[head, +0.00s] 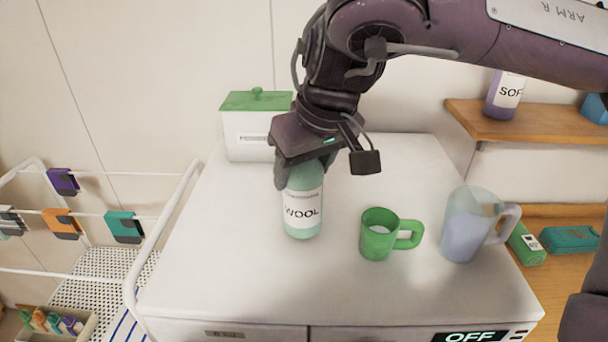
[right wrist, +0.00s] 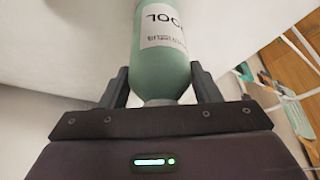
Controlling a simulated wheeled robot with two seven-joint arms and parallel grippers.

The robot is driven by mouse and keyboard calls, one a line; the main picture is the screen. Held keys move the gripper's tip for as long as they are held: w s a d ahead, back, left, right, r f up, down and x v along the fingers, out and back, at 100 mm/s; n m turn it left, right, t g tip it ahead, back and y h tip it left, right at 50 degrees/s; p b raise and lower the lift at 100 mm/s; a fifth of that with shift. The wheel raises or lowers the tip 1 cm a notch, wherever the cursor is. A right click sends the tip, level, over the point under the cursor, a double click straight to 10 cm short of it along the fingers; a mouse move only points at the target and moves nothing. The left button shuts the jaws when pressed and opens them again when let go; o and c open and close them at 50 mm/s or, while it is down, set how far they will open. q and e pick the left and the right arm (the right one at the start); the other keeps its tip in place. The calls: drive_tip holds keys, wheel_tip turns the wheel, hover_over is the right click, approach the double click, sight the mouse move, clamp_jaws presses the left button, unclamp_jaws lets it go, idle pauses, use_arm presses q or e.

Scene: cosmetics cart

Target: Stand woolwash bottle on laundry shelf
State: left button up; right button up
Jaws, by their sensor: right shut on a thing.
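The woolwash bottle (head: 303,212) is pale green with a white label reading WOOL. It is upright on or just above the white machine top (head: 220,275); I cannot tell which. My right gripper (head: 306,172) comes down from above and is shut on the bottle's upper part. In the right wrist view the bottle (right wrist: 160,70) sits between the two fingers (right wrist: 160,92). The wooden laundry shelf (head: 540,128) is on the wall at the right, with a purple bottle (head: 505,95) labelled SOF and a blue item (head: 594,108) on it. My left gripper is not in view.
A green mug (head: 377,236) and a clear jug (head: 468,226) stand on the machine top right of the bottle. A white box with green lid (head: 256,101) stands behind. A lower wooden shelf (head: 560,285) holds green and teal items. A rack (head: 145,215) with clips is at left.

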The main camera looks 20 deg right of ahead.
drive_tip(key=shift+f, duration=0.65)
drive_tip(key=shift+w+d+f, duration=0.1)
drive_tip(key=shift+w+f, duration=0.1)
drive_tip(key=shift+f, duration=0.1)
drive_tip(key=shift+s+f, duration=0.1)
drive_tip(key=o, duration=1.2)
drive_tip(key=shift+c, duration=0.2)
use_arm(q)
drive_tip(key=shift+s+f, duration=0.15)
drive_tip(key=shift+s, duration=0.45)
use_arm(e)
drive_tip(key=o, duration=0.4)
drive_tip(key=shift+f, duration=0.1)
